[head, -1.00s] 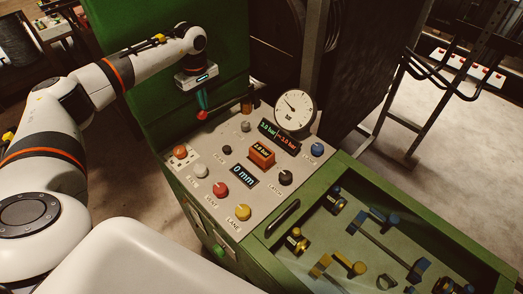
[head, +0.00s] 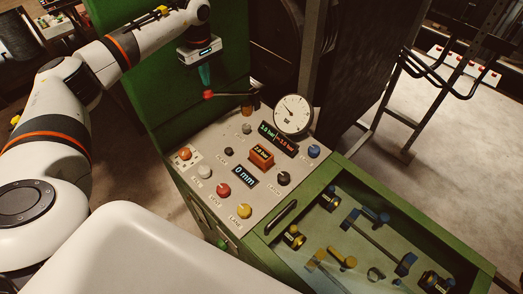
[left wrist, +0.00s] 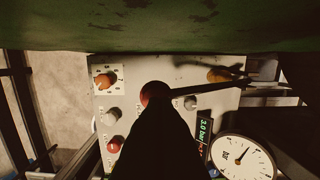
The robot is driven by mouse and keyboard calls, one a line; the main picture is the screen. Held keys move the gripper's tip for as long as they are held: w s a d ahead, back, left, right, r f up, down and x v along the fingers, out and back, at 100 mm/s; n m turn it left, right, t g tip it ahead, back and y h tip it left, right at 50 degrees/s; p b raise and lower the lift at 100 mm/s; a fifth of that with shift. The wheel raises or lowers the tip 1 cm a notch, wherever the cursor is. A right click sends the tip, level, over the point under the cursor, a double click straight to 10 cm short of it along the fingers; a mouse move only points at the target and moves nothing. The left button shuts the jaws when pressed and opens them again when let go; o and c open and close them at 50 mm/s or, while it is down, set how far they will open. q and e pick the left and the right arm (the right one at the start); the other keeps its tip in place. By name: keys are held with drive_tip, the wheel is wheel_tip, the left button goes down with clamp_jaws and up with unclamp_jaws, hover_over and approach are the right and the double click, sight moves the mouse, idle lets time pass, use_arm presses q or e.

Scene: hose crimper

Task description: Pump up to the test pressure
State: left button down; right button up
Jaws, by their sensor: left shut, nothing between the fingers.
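The pump lever is a dark bar (head: 236,93) with a red ball knob (head: 208,94) at its left end, above the back of the grey control panel (head: 215,160). My left gripper (head: 205,84) points down, shut and empty, with its fingertips at the red knob. In the left wrist view the dark fingers (left wrist: 155,135) cover part of the knob (left wrist: 153,92); I cannot tell whether they touch it. The round pressure gauge (head: 292,113) stands at the panel's back right. A display (head: 278,139) below it shows green and red bar figures. My right gripper is not in view.
The panel carries several coloured knobs, an orange block (head: 261,157) and a "0 mm" display (head: 245,175). A tall green cabinet wall (head: 165,95) rises behind my left gripper. A green-framed tray (head: 410,235) of fittings lies to the right.

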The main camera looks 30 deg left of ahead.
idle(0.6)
use_arm(q)
wheel_tip(320, 180, down, 10)
drive_tip(key=s+b, duration=0.2)
drive_tip(key=b, duration=0.5)
drive_tip(key=r+p, duration=0.2)
drive_tip(key=r, duration=0.1)
drive_tip(key=w+r+p, duration=0.1)
drive_tip(key=r+p, duration=0.2)
drive_tip(key=w+r+p, duration=0.1)
drive_tip(key=r+p, duration=0.1)
drive_tip(key=r, duration=0.2)
drive_tip(key=shift+w+d, duration=0.1)
idle(0.5)
